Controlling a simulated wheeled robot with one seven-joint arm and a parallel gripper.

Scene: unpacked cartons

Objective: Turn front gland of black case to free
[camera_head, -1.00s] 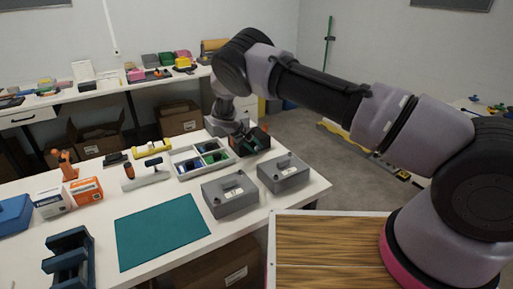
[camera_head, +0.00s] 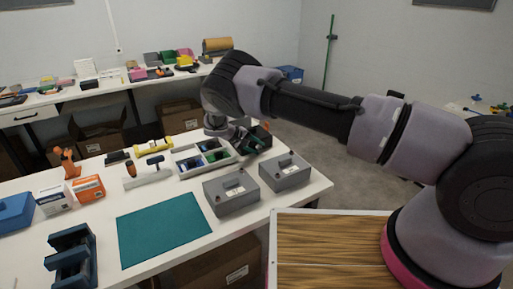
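The black case (camera_head: 263,133) stands at the far right part of the white table, behind the two grey cases. My gripper (camera_head: 243,143) is over its left side, low and close to it. Its fingers are small and dark against the case, so I cannot tell whether they are open or shut or whether they touch it. The gland is too small and too covered by my gripper and wrist to make out.
Two grey cases (camera_head: 231,191) (camera_head: 285,172) stand in front of the black case. A divided tray (camera_head: 182,171) with blue and green parts lies just left. A teal mat (camera_head: 163,229) lies nearer. Another bench (camera_head: 60,99) with bins runs along the back wall.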

